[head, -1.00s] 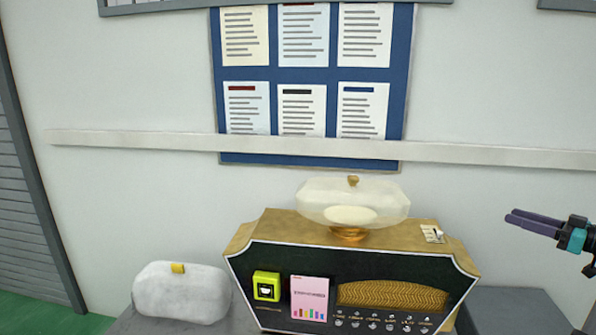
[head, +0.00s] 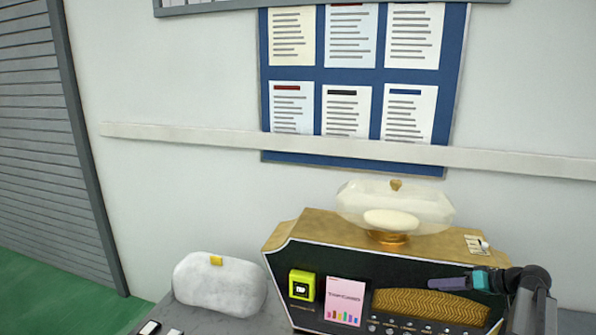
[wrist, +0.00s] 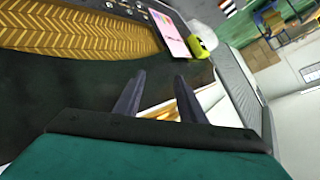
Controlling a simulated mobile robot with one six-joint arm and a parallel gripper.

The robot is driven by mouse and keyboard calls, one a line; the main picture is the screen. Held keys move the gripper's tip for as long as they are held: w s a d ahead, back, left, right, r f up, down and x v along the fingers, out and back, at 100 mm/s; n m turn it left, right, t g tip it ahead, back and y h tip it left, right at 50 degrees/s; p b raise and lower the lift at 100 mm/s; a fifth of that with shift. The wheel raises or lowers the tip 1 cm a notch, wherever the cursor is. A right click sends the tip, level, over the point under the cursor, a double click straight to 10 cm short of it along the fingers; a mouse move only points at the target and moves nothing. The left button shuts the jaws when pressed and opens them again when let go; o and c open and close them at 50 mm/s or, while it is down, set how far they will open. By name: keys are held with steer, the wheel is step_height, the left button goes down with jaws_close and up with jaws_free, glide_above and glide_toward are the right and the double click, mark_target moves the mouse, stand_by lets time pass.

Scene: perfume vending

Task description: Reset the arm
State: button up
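My gripper (head: 436,283) is in front of the right part of the black and gold vending machine (head: 285,232), pointing left across its front. In the wrist view my gripper (wrist: 160,76) shows two dark fingers apart with nothing between them. It is open and empty. The machine's gold patterned panel (head: 415,303) is partly behind the fingers, and it also shows in the wrist view (wrist: 75,28). I cannot tell whether the fingers touch the machine.
A translucent bowl-like container (head: 395,208) on a gold foot stands on the machine. A yellow-green box (head: 302,284) and a pink card (head: 345,300) are on its front. A white clutch (head: 220,287) sits on the grey counter at left. Space above the machine's left side is clear.

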steer(key=a+f+g, duration=0.3)
steer(key=a+f, duration=0.6)
steer(key=a, duration=0.2)
steer(key=s+a+f+g+h, duration=0.35)
steer(key=s+a+f, duration=0.25)
steer(key=a+f, duration=0.45)
steer(key=s+a+f+g+h, duration=0.2)
steer(key=s+a+f+h, duration=0.3)
steer(key=a+f, duration=0.55)
steer(key=s+f+g+b, duration=0.2)
steer(key=s+f+b, duration=0.5)
steer(key=f, duration=0.5)
steer(key=s+a+f+g+b, duration=0.1)
steer(key=s+f+b, duration=0.6)
steer(key=s+f, duration=0.3)
steer(key=s+f+g+y+b, duration=0.1)
steer(key=s+f+b, duration=0.6)
steer(key=f, duration=0.9)
steer(key=shift+s+a+f+g+b, duration=0.15)
steer(key=shift+s+a+g+b, duration=0.15)
steer(key=shift+s+g, duration=0.65)
steer(key=shift+c, duration=0.7)
